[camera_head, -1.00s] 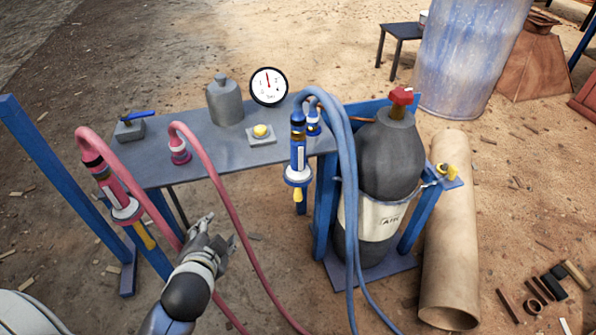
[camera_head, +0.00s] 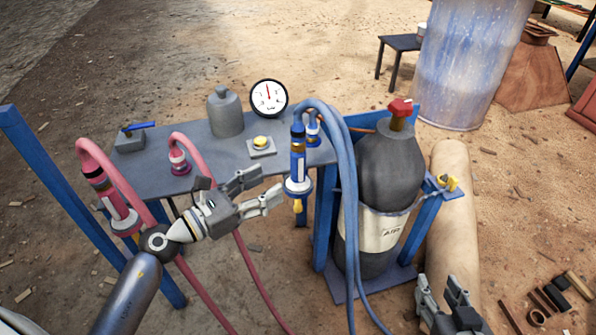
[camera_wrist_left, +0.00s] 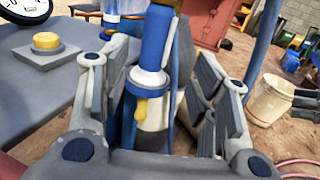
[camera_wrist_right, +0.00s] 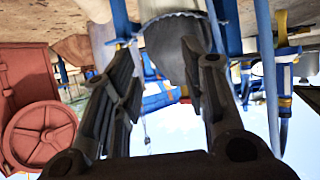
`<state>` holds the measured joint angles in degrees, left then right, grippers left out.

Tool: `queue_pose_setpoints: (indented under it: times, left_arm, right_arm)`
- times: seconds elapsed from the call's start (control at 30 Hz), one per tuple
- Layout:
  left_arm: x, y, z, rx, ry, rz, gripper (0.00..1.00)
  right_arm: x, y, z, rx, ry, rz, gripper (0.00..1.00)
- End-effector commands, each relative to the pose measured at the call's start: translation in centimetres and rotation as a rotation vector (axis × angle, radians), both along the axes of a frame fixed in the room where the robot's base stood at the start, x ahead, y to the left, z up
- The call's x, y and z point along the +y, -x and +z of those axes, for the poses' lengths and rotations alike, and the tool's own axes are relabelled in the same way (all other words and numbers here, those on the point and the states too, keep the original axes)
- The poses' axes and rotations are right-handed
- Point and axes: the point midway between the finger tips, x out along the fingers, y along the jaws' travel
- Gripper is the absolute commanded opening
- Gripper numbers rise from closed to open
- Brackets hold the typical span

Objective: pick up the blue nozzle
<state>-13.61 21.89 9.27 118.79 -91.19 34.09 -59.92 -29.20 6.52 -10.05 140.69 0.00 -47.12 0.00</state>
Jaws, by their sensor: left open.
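The blue nozzle (camera_head: 298,158) hangs upright in a holder at the right end of the grey table, with a white collar and yellow tip below. A blue hose joins its top. My left gripper (camera_head: 268,189) is open and just left of the nozzle, fingers pointing at it. In the left wrist view the nozzle (camera_wrist_left: 153,50) stands between the two spread fingers, beyond or near their tips; I cannot tell if they touch it. My right gripper (camera_head: 443,294) is open and empty, low at the right, in front of the cardboard-coloured tube.
The grey table (camera_head: 215,152) carries a gauge (camera_head: 268,97), a yellow button (camera_head: 260,143) and a grey bottle (camera_head: 225,111). A red nozzle (camera_head: 111,200) with a pink hose hangs at left. A gas cylinder (camera_head: 391,165) stands close right of the blue nozzle, with blue hoses between.

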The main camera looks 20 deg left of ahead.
Motion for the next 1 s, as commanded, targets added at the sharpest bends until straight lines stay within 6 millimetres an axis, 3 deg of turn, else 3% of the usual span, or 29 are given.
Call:
queue_pose_setpoints:
  times: [0.3,0.5,0.8,1.0]
  left_arm:
    - [-2.4,-3.7,0.1,-0.001,-0.002,-0.003,0.55]
    - [-3.0,-4.7,0.2,0.000,-0.002,-0.003,0.55]
    - [-4.6,-8.2,0.7,-0.001,0.001,-0.004,0.55]
    - [-5.1,-9.1,0.7,0.001,-0.002,-0.003,0.55]
  right_arm:
    - [-0.3,0.6,-0.8,0.053,0.013,-0.004,0.40]
    - [-0.3,0.7,-1.0,0.058,0.014,-0.004,0.40]
    - [0.1,-0.3,0.3,-0.021,-0.005,0.001,0.40]
    - [0.3,-0.6,0.9,-0.055,-0.012,0.004,0.40]
